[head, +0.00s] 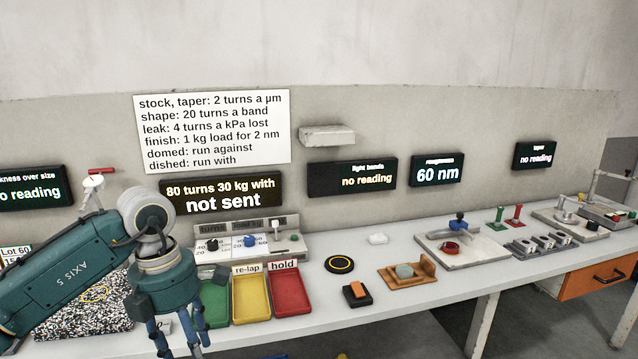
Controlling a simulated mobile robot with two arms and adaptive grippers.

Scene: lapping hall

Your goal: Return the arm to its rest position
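My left arm comes in from the left, teal with a grey joint. It bends downward at its wrist. My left gripper (178,345) points down in front of the table's front edge, left of the green tray. Its blue fingers stand apart, with nothing visible between them. The lowest part of the fingers is at the picture's bottom edge.
Green (215,304), yellow (250,299) and red (290,297) trays stand right of the gripper. Behind them is a control panel (248,240) with knobs. A speckled plate (95,315) lies partly behind my arm. An orange-topped block (357,293) and wooden holder (407,272) stand farther right.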

